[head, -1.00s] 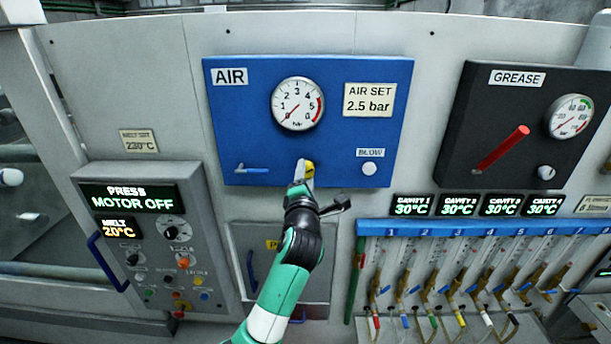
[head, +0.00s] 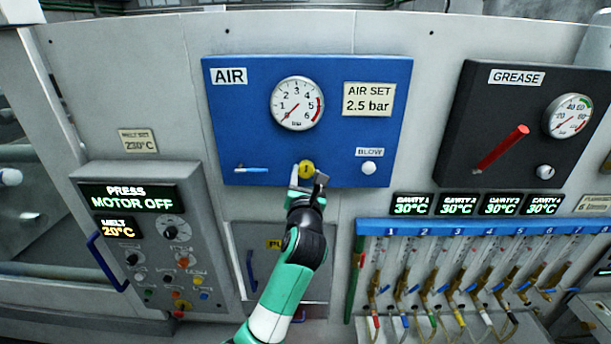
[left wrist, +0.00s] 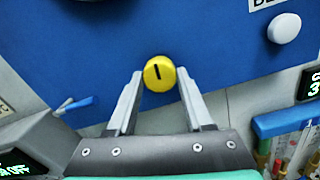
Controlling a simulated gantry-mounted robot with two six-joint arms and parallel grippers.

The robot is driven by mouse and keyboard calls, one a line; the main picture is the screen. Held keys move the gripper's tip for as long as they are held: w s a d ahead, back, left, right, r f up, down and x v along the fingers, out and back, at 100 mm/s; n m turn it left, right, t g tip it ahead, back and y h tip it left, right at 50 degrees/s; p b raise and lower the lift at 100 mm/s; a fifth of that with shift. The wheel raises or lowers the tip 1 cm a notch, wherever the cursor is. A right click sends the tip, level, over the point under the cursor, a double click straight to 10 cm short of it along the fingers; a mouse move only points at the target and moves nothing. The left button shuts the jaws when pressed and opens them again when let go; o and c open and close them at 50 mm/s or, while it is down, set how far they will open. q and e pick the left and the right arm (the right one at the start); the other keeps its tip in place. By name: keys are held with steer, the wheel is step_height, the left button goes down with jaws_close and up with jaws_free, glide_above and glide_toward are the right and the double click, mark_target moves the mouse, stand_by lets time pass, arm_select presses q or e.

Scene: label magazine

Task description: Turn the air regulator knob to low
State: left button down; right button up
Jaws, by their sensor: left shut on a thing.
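The round yellow air regulator knob (head: 306,169) sits low on the blue AIR panel (head: 240,115). It also shows in the left wrist view (left wrist: 159,73), with a short black mark standing close to upright in that picture. My left gripper (head: 306,175) is shut on the knob, one finger on each side. The fingers (left wrist: 158,88) also show in the left wrist view. The air gauge (head: 297,103) above has its needle pointing to the lower left, near the low end. My right gripper is in neither view.
A blue-handled lever (head: 251,169) is left of the knob and a white BLOW button (head: 368,168) is right of it. A plate (head: 369,99) reads AIR SET 2.5 bar. The black GREASE panel (head: 490,130) with a red lever stands farther right.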

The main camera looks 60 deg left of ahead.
arm_select(q)
steer(key=shift+n, duration=0.6)
steer(key=shift+c, duration=1.4)
jaws_free()
steer(key=b+v, duration=0.2)
steer(key=v, duration=0.9)
steer(key=shift+d, duration=0.35)
